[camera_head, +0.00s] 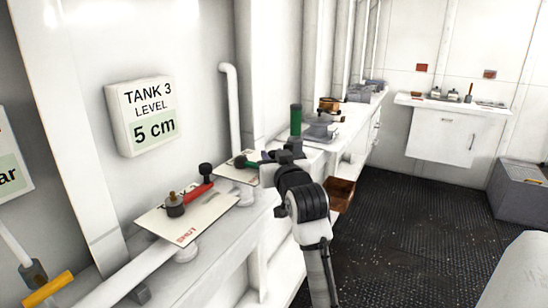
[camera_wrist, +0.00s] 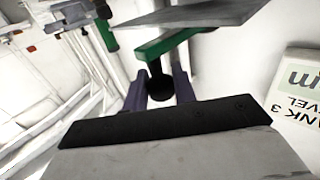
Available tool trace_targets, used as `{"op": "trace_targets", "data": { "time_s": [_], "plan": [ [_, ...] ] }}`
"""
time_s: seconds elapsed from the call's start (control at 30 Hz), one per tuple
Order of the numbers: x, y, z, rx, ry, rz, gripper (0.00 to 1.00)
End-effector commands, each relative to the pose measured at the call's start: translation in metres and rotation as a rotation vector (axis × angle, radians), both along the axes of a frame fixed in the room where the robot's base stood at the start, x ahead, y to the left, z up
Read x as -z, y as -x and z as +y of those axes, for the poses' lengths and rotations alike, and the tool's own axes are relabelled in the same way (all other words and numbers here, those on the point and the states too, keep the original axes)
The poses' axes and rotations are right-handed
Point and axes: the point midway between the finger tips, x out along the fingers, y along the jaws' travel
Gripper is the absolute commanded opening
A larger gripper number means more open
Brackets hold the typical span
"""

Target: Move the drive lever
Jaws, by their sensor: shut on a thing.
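A green lever (camera_head: 250,164) with a black knob stands over a white plate (camera_head: 231,174) on the shelf along the left wall. My gripper (camera_head: 265,157) reaches it from the right. In the wrist view, the green lever (camera_wrist: 165,43) ends in a round black knob (camera_wrist: 160,86), and my gripper (camera_wrist: 161,95) is shut on that knob with a finger on each side. A red lever (camera_head: 198,191) with a black knob sits on a nearer white plate (camera_head: 180,232). I cannot read which lever is labelled drive.
A "TANK 3 LEVEL 5 cm" sign (camera_head: 144,115) hangs on the left wall. A white pipe (camera_head: 233,105) rises behind the levers, and a green cylinder (camera_head: 296,119) stands farther along the shelf. A brown crate (camera_head: 340,194) is below. The dark deck (camera_head: 415,235) at right is mostly clear.

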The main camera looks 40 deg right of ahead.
Motion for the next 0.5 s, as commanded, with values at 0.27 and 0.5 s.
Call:
{"op": "trace_targets", "data": {
  "time_s": [0.27,0.5],
  "plan": [
    [0.0006,-0.0003,-0.0013,-0.010,0.000,0.000,0.00],
    [0.0021,-0.0044,-0.0098,-0.098,-0.002,-0.001,0.00]
  ]
}}
